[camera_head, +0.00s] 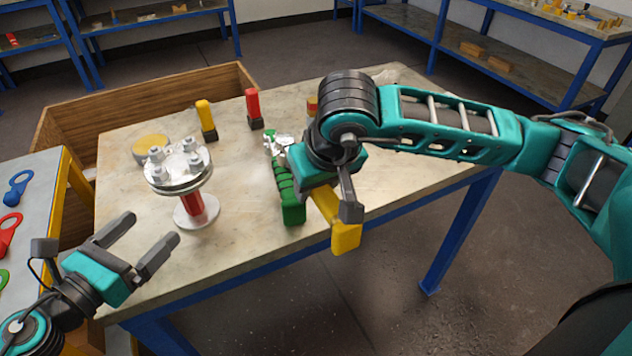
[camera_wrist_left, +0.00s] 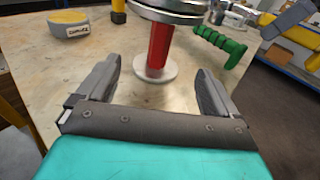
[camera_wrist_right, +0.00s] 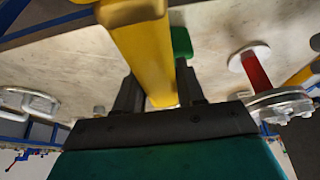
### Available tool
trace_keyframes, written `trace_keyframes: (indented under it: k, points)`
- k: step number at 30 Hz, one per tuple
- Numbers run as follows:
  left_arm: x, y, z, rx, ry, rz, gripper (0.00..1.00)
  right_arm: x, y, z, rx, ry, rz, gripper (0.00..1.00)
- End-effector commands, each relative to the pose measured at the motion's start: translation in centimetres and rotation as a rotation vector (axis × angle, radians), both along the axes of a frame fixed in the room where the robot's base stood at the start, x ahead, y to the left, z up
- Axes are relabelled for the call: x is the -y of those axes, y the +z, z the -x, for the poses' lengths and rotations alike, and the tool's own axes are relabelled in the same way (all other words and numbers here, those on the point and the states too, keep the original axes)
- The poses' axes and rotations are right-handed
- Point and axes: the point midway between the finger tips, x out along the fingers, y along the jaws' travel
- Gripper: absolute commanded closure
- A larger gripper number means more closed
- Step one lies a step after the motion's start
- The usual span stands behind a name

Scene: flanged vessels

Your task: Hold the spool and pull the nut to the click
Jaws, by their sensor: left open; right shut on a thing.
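The spool has a red stem (camera_head: 198,205) on a round metal base, with silver flanges (camera_head: 178,170) stacked on top. Several nuts and bolt ends (camera_head: 186,144) stand on the upper flange. It stands upright on the table. The red stem also shows in the left wrist view (camera_wrist_left: 159,46), with the upper part cut off. My left gripper (camera_head: 151,228) is open and empty in front of the spool, apart from it. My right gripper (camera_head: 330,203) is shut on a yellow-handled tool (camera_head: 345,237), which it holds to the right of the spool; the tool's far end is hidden.
A green-handled tool (camera_head: 291,205) is beside the yellow one. A yellow-topped round container (camera_head: 151,148), a yellow-handled piece (camera_head: 206,118) and a red-handled piece (camera_head: 253,106) stand farther back. A wooden bin (camera_head: 75,125) is behind the table. The table's front left (camera_head: 205,260) is clear.

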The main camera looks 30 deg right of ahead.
Motion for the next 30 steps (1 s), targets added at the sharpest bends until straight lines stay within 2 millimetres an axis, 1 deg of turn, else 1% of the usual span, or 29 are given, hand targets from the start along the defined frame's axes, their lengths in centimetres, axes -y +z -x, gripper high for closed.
trace_keyframes:
  k: [8, 11, 17, 24, 30]
  points:
    - [0.5, 0.0, -0.5, 0.001, 0.001, 0.001, 0.06, 0.0, 0.3, -0.1, 0.004, 0.0, -0.001, 0.98]
    - [1.2, 0.0, -1.1, 0.001, 0.001, 0.001, 0.06, 0.0, 0.5, -0.1, 0.004, 0.0, -0.001, 0.98]
    - [3.4, -0.2, -2.8, 0.001, -0.001, 0.002, 0.06, 0.0, 0.8, -0.1, 0.004, 0.0, -0.001, 0.98]
    - [5.8, -0.7, -4.9, 0.001, -0.001, 0.002, 0.06, 0.0, 0.5, -0.1, 0.004, 0.0, -0.001, 0.98]
    - [7.1, -1.0, -6.0, 0.001, -0.001, 0.0, 0.06, 0.0, 0.2, -0.1, 0.004, 0.0, -0.001, 0.98]
